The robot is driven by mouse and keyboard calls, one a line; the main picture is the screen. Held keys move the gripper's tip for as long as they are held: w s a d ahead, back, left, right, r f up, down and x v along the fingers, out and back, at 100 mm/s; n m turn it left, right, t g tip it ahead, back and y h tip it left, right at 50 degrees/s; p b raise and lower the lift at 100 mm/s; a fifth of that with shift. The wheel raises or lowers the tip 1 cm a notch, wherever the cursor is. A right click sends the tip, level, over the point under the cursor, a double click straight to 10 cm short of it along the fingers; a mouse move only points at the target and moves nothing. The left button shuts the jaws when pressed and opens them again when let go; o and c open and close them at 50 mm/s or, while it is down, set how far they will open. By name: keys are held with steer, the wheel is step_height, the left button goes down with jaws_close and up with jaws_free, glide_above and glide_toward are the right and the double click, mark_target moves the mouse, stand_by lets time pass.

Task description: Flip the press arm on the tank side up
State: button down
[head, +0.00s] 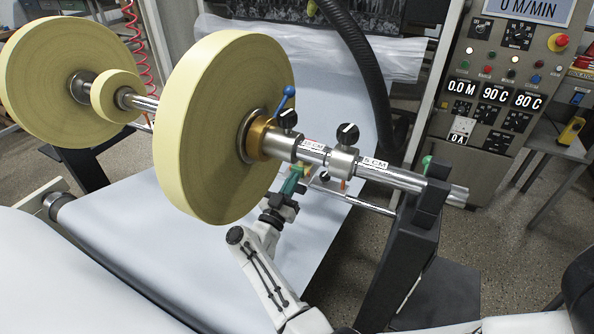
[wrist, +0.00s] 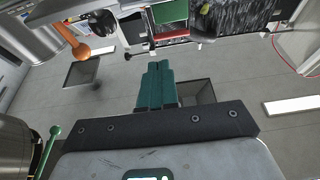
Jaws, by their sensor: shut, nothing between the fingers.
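My gripper (head: 293,183) has green fingers and is below the shaft, just right of the large yellow paper roll. In the wrist view its green fingers (wrist: 158,84) are together with nothing between them. An orange ball-ended lever (wrist: 76,43) sticks out at the upper left, apart from the fingers. A green ball-ended lever (wrist: 48,145) is at the lower left, also apart. A blue ball-ended lever (head: 284,99) stands up by the roll's brass hub in the head view. I cannot tell which lever is the press arm on the tank side.
The large yellow roll (head: 195,125) and the metal shaft (head: 400,178) with black-knobbed collars (head: 342,160) hang over my gripper. A dark upright stand (head: 405,250) is to the right. White paper web (head: 140,240) spreads below. The control panel (head: 500,80) is at the back right.

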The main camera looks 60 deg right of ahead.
steer(key=shift+a, duration=0.1)
steer(key=a+b, duration=0.1)
steer(key=w+a+f+b, duration=0.1)
steer(key=b, duration=0.1)
steer(key=w+a+b, duration=0.1)
steer(key=shift+w+a+f+b, duration=0.1)
steer(key=shift+a+f+b, duration=0.1)
steer(key=shift+f+b, duration=0.15)
steer(key=shift+d, duration=0.1)
stand_by(0.3)
steer(key=b+x, duration=0.3)
steer(key=x, duration=1.1)
steer(key=shift+r, duration=0.1)
